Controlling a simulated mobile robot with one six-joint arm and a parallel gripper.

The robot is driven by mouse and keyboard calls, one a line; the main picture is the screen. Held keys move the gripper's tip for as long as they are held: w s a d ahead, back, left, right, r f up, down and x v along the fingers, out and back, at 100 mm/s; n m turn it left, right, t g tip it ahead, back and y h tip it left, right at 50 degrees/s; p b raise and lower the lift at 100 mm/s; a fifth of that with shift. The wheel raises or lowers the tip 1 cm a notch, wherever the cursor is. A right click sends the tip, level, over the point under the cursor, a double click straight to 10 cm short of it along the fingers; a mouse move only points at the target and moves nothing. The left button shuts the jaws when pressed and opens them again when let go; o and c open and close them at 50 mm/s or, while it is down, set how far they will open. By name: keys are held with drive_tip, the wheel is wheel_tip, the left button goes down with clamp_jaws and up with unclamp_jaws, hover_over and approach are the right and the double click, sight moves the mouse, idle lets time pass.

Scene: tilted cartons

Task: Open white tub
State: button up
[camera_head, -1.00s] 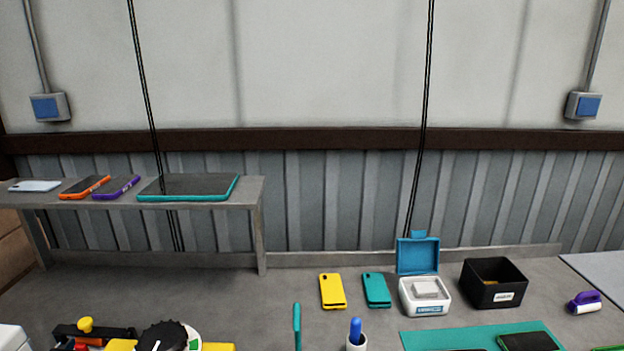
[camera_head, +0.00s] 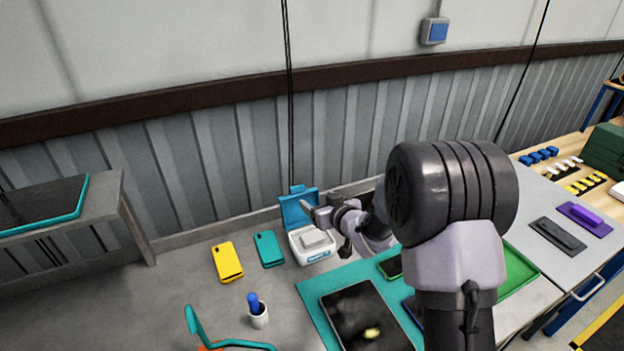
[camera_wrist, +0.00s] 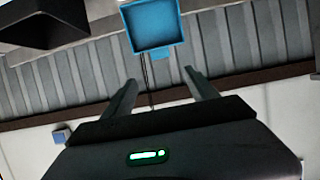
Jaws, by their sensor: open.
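The white tub (camera_head: 300,255) stands on the grey bench with a white block inside. Its blue lid (camera_head: 291,210) is raised and leans back at the tub's rear edge. The lid also shows in the wrist view (camera_wrist: 152,45), top centre, beyond the fingertips. My gripper (camera_head: 312,208) is beside the raised lid, just above the tub. In the wrist view my gripper (camera_wrist: 163,84) has its two fingers spread with nothing between them. Whether a finger touches the lid I cannot tell.
A yellow phone (camera_head: 228,262) and a teal phone (camera_head: 269,249) lie left of the tub. A white cup (camera_head: 258,316) with a blue-handled tool stands in front. A teal mat (camera_head: 312,292) holds a tablet (camera_head: 362,315). A black box (camera_wrist: 45,25) shows in the wrist view. The grey wall is behind.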

sight(298, 188)
drive_tip(key=b+x, duration=0.1)
drive_tip(key=x, duration=1.4)
drive_tip(key=shift+w+a+f, duration=0.15)
drive_tip(key=shift+w+f, duration=0.1)
drive_tip(key=shift+f, duration=0.05)
clamp_jaws()
